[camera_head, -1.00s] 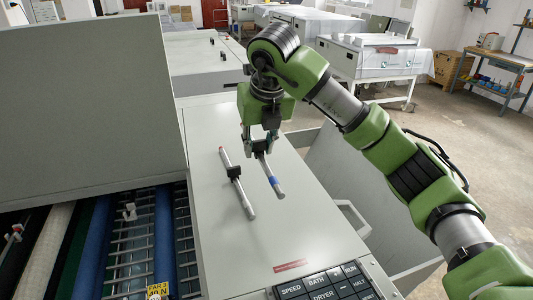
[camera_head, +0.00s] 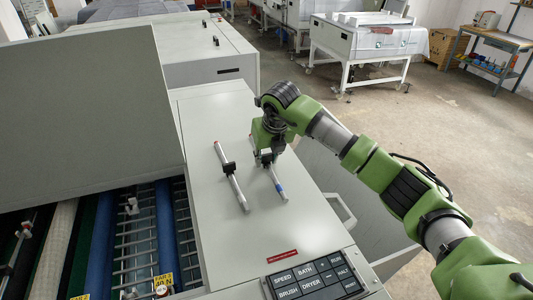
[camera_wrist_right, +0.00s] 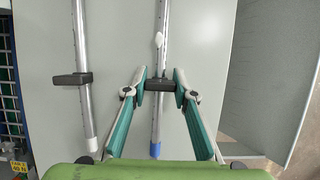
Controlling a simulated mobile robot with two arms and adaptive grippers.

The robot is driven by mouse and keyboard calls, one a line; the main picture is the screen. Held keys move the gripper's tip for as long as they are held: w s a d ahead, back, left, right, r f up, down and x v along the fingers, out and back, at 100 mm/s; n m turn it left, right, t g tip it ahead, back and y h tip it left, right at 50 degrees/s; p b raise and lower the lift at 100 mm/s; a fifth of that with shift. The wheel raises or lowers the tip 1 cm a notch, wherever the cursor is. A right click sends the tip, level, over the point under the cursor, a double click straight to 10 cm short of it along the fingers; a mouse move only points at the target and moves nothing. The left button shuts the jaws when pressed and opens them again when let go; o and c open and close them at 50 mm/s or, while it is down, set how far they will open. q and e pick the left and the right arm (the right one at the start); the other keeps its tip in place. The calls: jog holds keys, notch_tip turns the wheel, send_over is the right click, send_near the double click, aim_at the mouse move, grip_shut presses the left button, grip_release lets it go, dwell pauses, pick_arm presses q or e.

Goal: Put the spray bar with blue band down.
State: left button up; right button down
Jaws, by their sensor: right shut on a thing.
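The spray bar with blue band (camera_head: 279,184) is a thin grey rod lying lengthwise over the pale grey machine top (camera_head: 203,120). My right gripper (camera_head: 265,158) is above its black clip. In the right wrist view, the gripper (camera_wrist_right: 160,80) has one finger on each side of the clip (camera_wrist_right: 160,85), shut on it. The blue band (camera_wrist_right: 155,150) is at the near end. The bar is very close to the top; I cannot tell whether it touches. My left gripper is not in view.
A control panel with black keys (camera_head: 315,277) is at the near end of the top. A raised grey cover (camera_head: 85,120) and open rollers (camera_head: 160,235) are at the left. A handle (camera_head: 342,208) sticks out at the right edge. The top around the bars is clear.

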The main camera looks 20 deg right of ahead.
jog(key=shift+a, duration=0.1)
jog(key=shift+f, duration=0.1)
jog(key=c, duration=1.7)
grip_release()
jog(key=shift+r, duration=0.3)
jog(key=shift+b+v, duration=2.05)
jog(key=shift+v, duration=3.8)
jog(key=shift+s, duration=0.1)
